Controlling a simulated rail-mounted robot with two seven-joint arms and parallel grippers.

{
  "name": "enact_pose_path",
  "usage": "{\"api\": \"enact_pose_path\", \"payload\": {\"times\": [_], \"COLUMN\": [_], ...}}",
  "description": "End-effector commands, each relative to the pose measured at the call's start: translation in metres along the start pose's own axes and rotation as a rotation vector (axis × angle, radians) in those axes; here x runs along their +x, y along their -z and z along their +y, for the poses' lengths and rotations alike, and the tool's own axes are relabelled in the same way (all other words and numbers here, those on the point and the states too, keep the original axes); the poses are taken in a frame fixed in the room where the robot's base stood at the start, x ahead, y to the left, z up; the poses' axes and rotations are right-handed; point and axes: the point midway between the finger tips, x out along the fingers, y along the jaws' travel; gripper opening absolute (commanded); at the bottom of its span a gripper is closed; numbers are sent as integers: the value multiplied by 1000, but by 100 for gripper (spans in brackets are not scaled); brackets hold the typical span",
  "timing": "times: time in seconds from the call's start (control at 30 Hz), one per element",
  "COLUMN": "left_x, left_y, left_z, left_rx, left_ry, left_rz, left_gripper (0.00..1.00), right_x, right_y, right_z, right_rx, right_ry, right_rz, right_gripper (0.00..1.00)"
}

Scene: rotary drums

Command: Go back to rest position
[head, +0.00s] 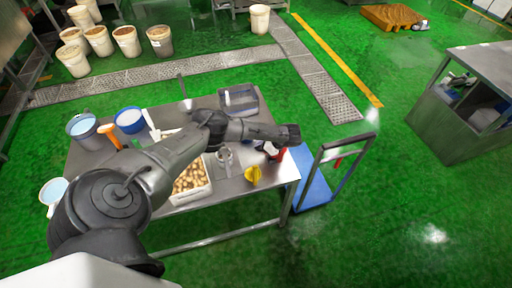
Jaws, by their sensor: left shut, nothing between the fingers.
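My left arm comes in from the lower left and reaches over the metal table (230,200). Its gripper (291,134) is above the table's right end, shut and empty. The fingers are small and dark, so their detail is hard to see. My right gripper is not in view.
On the table are a white tray of brown pieces (190,183), a yellow item (253,175), a metal cup (224,156), a grey bin (239,100) and buckets (83,128). A blue-decked cart (313,190) stands at the right.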

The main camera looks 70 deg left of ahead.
Motion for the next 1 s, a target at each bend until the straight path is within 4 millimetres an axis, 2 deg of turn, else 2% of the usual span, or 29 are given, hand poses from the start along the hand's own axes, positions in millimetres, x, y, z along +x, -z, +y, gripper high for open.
{"api": "enact_pose_path", "payload": {"times": [0.2,0.53,0.67,0.77,0.87,0.97,1.0], "left_x": [-10,-11,-11,-12,-36,-70,-87], "left_y": [-3,-3,-2,-2,12,26,32], "left_z": [-1,-1,-2,-10,-12,-12,-11], "left_rx": [-3,-13,-81,-184,-234,-259,-269], "left_ry": [-4,-4,-1,50,182,288,329], "left_rz": [-1,0,6,10,61,151,197], "left_gripper": [0,0,0,0,0,0,0], "right_x": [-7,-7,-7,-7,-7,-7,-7], "right_y": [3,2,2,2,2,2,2], "right_z": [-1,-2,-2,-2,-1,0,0], "right_rx": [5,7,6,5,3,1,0], "right_ry": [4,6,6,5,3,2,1], "right_rz": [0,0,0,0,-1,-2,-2], "right_gripper": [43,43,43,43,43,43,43]}}
